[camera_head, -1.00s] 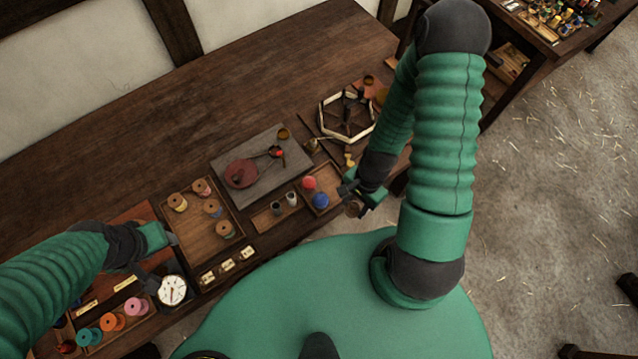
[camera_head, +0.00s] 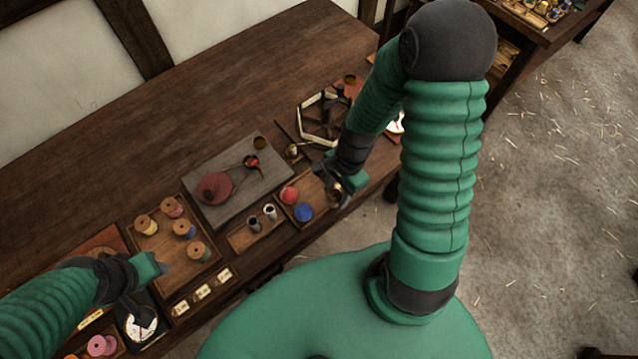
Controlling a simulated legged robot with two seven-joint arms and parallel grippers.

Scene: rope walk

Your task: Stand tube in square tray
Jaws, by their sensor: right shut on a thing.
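My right gripper (camera_head: 338,188) is shut on a small brownish tube (camera_head: 335,199), partly hidden by the fingers. It is at the right end of a wooden tray (camera_head: 316,216) with a red ball and a blue ball in it; I cannot tell the tube's height above it. A squarish wooden tray (camera_head: 165,262) with several thread spools lies further left. My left gripper (camera_head: 163,268) is at that tray's lower left edge; its fingers are too unclear to read.
A grey slab (camera_head: 240,192) with a dark red disc (camera_head: 214,188) lies behind the small trays. A hexagonal frame (camera_head: 318,118) stands beyond my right gripper. A dial (camera_head: 140,325) and label cards (camera_head: 202,292) are near the front edge. The table's back is clear.

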